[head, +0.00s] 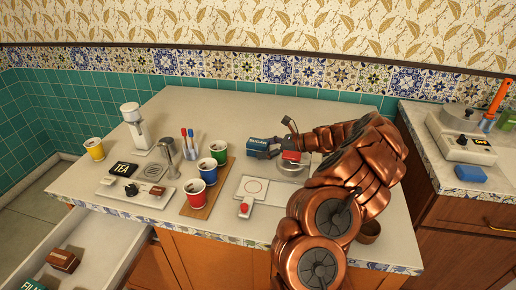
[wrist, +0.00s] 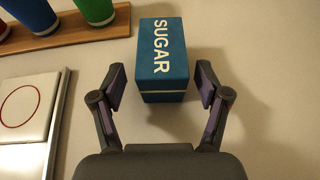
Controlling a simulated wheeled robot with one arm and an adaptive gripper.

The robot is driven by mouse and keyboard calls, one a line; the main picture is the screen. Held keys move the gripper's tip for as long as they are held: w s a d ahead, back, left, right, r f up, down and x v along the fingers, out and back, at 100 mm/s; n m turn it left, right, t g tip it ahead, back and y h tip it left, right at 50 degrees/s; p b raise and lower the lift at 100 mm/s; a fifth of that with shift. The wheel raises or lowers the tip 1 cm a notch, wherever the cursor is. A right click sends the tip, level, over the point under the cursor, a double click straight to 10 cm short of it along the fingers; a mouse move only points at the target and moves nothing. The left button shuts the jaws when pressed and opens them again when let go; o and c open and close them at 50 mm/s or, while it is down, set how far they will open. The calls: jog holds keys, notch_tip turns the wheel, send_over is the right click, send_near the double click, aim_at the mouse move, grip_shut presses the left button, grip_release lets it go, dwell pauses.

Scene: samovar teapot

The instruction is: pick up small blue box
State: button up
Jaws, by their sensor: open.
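A small blue box labelled SUGAR (wrist: 162,60) stands on the pale counter, ahead of my gripper. It also shows in the head view (head: 256,145), at the back middle of the counter. My gripper (wrist: 160,82) is open in the wrist view, with one finger on each side of the box's near end. A gap shows between each finger and the box. In the head view my gripper (head: 272,147) is right beside the box, and my arm partly hides the area to its right.
A wooden board (head: 215,191) with red, blue and green cups is left of the box. A white square plate with a red circle (head: 252,187) lies in front. A blue block (head: 470,173) lies on the right counter. An open drawer (head: 92,240) is at lower left.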

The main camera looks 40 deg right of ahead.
aim_at(258, 149)
jog(key=shift+x, duration=1.55)
jog(key=shift+d+r, duration=0.1)
jog(key=shift+c, duration=0.4)
jog(key=c, duration=1.2)
